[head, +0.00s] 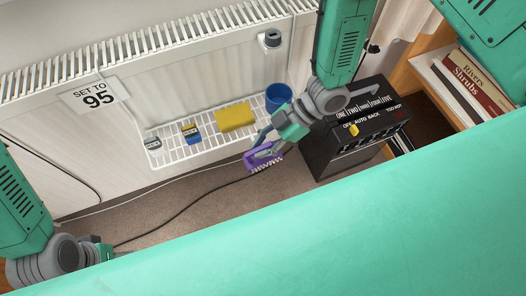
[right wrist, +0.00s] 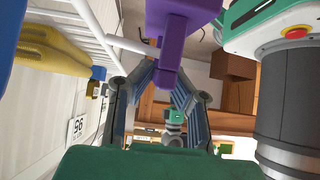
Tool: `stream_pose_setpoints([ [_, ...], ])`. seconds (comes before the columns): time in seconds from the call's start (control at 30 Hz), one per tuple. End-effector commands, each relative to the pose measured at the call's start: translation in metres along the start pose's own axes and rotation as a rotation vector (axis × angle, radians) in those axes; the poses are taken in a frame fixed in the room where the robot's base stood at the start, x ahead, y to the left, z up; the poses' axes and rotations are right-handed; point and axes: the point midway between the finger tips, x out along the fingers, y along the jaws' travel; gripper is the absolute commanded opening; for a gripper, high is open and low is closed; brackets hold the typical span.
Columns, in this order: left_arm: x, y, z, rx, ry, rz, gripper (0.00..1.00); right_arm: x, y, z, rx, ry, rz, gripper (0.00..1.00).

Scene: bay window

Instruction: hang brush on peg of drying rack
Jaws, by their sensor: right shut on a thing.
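The purple brush (head: 263,158) has pale bristles and hangs in my right gripper (head: 264,143), just off the front right of the white wire drying rack (head: 205,149). In the right wrist view my right gripper (right wrist: 168,85) is shut on the brush (right wrist: 177,35). A white rod (right wrist: 132,45), which looks like a peg, sticks out from the rack (right wrist: 88,22) towards the brush. I cannot tell whether it touches the brush or passes through it. My left gripper (head: 106,252) is low at the left in the head view, and its fingers are not clear.
On the rack are a small bottle (head: 153,145), a blue and yellow container (head: 191,133), a yellow sponge (head: 235,117) and a blue cup (head: 278,96). A black heater (head: 352,150) stands right of my right gripper. A black cable (head: 190,207) crosses the carpet.

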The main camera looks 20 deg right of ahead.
Motion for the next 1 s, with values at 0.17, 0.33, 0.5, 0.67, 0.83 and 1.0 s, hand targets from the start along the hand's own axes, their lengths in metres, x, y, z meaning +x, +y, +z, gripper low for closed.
stream_pose_setpoints([
  [0.17, 0.006, 0.0, 0.0, 0.0, 0.0, 0.0, 0.56, 0.001, 0.011, 0.001, -0.003, 0.0, 0.001, 0.0],
  [0.33, 0.007, 0.0, 0.0, 0.0, 0.0, 0.0, 0.56, 0.003, 0.019, 0.004, -0.001, -0.001, 0.0, 0.0],
  [0.5, 0.007, 0.0, 0.0, 0.0, 0.0, 0.0, 0.56, 0.004, 0.024, 0.007, 0.0, -0.004, 0.001, 0.0],
  [0.67, 0.006, 0.0, 0.0, 0.0, 0.0, 0.0, 0.56, 0.005, 0.026, 0.011, 0.002, -0.008, 0.002, 0.0],
  [0.83, 0.007, 0.0, 0.0, 0.0, 0.0, 0.0, 0.56, 0.005, 0.027, 0.013, 0.002, -0.011, 0.003, 0.0],
  [1.0, 0.007, 0.0, 0.0, 0.0, 0.0, 0.0, 0.56, 0.005, 0.028, 0.014, 0.003, -0.01, 0.004, 0.0],
])
